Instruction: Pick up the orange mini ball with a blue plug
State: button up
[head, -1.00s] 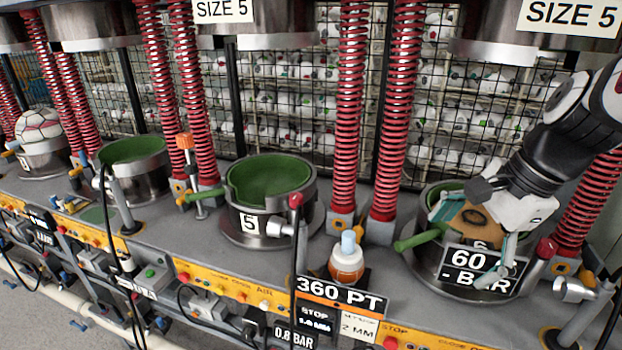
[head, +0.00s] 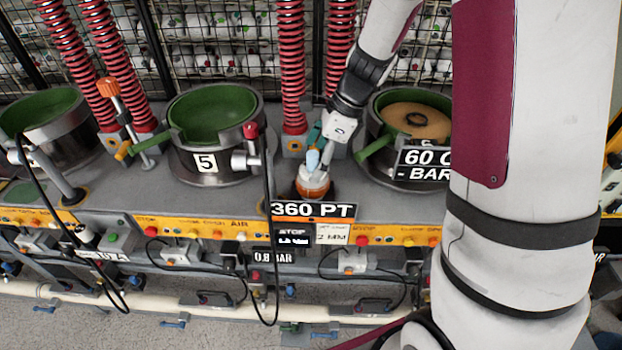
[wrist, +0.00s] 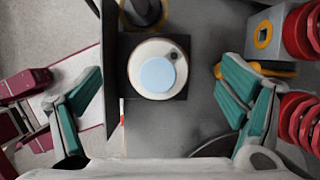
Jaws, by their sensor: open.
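The orange and white mini ball (head: 313,187) sits on a dark base at the console's front edge, between two green-lined presses. Its pale blue plug (head: 312,160) points up. In the wrist view the ball (wrist: 138,82) shows from above as a pale disc, with the round blue plug (wrist: 158,75) on it. My gripper (head: 322,148) is open above and just behind the ball. In the wrist view its two teal fingers stand wide apart, left and right of the ball, and nothing is between them in grip. The head view does not show clearly how high the fingertips are.
A black sign reading 360 PT (head: 313,210) stands right in front of the ball. The press marked 5 (head: 206,165) is to the left, and a press holding a tan disc (head: 417,119) is to the right. Red springs (head: 291,70) rise behind.

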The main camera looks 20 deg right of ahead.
aim_at(307, 175)
jog(key=shift+p+x, duration=0.45)
jog(key=shift+x, duration=2.45)
jog(key=shift+s+d, duration=0.1)
jog(key=shift+c, duration=0.4)
jog(key=c, duration=1.2)
